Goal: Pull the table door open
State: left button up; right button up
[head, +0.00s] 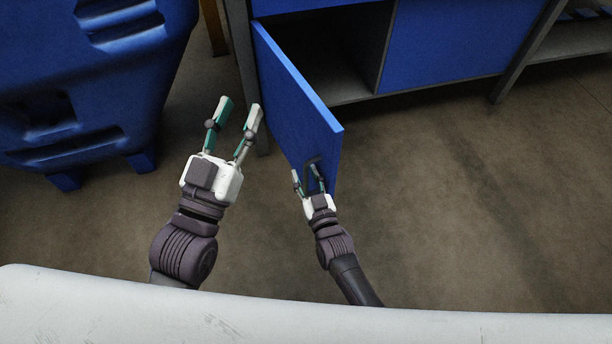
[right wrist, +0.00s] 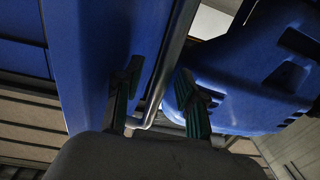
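The blue table door (head: 296,100) stands swung well open, hinged at its left end by the table leg. Its dark handle (head: 313,162) is near the free edge and shows as a grey bar in the right wrist view (right wrist: 173,60). My right gripper (head: 308,177) is at the handle, with its fingers (right wrist: 160,85) apart on either side of the bar. A gap shows between the bar and the fingers, and no firm grip is visible. My left gripper (head: 240,106) is open and empty, left of the door and apart from it.
The blue table (head: 450,45) has an open, dark compartment (head: 335,50) behind the door. A large blue bin (head: 85,85) stands at the left, also in the right wrist view (right wrist: 245,75). The floor (head: 450,200) at the right is clear.

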jog(key=v, duration=1.2)
